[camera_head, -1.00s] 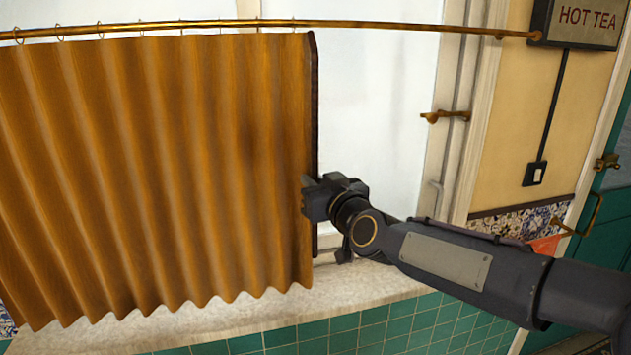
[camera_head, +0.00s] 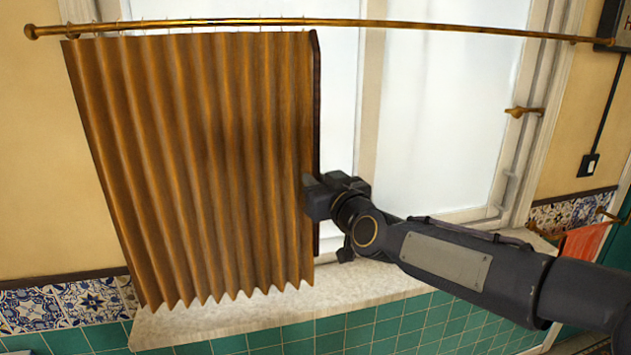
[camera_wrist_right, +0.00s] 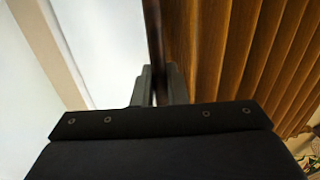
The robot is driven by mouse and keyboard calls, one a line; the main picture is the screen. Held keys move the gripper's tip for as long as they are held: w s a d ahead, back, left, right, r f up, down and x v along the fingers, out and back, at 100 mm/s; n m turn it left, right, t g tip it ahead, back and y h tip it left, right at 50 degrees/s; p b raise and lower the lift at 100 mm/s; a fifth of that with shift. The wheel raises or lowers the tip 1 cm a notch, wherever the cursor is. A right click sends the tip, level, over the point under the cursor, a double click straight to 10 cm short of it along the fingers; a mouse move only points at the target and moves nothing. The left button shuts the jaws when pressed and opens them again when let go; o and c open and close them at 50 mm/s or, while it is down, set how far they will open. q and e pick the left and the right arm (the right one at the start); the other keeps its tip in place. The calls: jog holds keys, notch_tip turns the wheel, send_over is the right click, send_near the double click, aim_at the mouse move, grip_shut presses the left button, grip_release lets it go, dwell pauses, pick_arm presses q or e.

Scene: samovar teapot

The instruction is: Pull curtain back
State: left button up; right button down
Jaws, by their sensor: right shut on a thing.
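The pleated brown-orange curtain (camera_head: 190,165) hangs by rings from a brass rod (camera_head: 400,27) in front of a window. Its dark right edge strip (camera_head: 316,110) runs down from near the rod. My right gripper (camera_head: 312,192) is shut on this edge strip at about the lower middle of the curtain. In the right wrist view, the gripper's fingers (camera_wrist_right: 159,86) pinch the dark strip, with the curtain folds (camera_wrist_right: 235,50) on the right and bright window on the left. My left gripper is not in view.
The uncovered window panes (camera_head: 440,110) lie right of the curtain. A pale stone sill (camera_head: 220,310) runs below, above green tiles (camera_head: 340,330). A brass window handle (camera_head: 522,112) sticks out from the frame at the right. A red cloth (camera_head: 585,240) hangs farther right.

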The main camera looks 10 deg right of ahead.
jog(key=shift+a+f, duration=0.1)
jog(key=shift+a, duration=0.2)
jog(key=c, duration=1.5)
grip_release()
jog(key=shift+d, duration=0.1)
jog(key=shift+c, duration=0.2)
jog(key=v, duration=0.7)
jog(key=shift+s+b, duration=0.3)
jog(key=shift+s, duration=0.1)
jog(key=shift+d, duration=0.1)
